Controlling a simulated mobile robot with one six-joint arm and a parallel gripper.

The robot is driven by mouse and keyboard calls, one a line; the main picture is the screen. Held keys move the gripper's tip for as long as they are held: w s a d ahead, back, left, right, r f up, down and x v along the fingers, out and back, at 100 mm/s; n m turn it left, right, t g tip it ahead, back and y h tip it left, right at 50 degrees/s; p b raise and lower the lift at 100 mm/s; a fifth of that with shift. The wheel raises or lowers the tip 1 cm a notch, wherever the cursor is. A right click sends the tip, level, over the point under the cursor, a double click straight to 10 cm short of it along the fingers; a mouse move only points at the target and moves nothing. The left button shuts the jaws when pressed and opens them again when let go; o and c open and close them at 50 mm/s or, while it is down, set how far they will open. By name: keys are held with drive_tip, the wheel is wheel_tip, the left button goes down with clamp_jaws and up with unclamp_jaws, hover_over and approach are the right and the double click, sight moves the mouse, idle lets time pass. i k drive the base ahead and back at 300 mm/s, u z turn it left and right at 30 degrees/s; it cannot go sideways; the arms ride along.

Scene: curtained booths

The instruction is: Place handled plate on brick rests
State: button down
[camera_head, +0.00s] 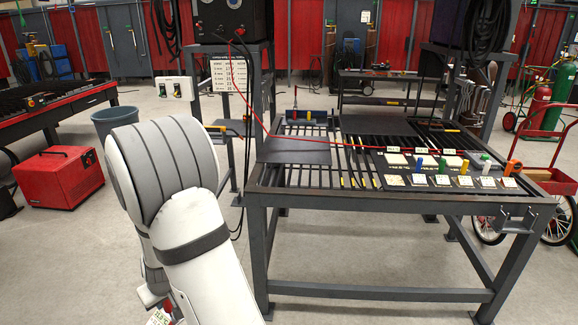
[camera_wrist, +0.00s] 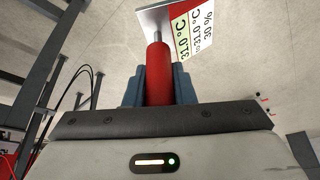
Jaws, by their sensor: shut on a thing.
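My gripper (camera_wrist: 158,84) is shut on the red handle (camera_wrist: 156,60) of the handled plate. In the head view, a bit of red and the tag (camera_head: 159,317) show low at the bottom edge; my arm hides most of the gripper. Pale flat blocks (camera_head: 397,159) on the right of the slatted table may be the brick rests; another (camera_head: 451,161) lies to their right.
The slatted welding table (camera_head: 400,199) stands right of my arm. A dark plate (camera_head: 296,151) lies on its left, and coloured pegs (camera_head: 442,166) stand near the blocks. A red cable crosses above. A red box (camera_head: 58,178) and grey bin (camera_head: 117,122) stand left.

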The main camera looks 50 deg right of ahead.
sight(395, 179)
drive_tip(key=z, duration=0.25)
drive_tip(key=i, duration=0.2)
drive_tip(key=z, duration=2.2)
drive_tip(key=k, duration=0.3)
drive_tip(key=z, duration=0.3)
drive_tip(key=i, duration=0.35)
drive_tip(key=u, duration=0.05)
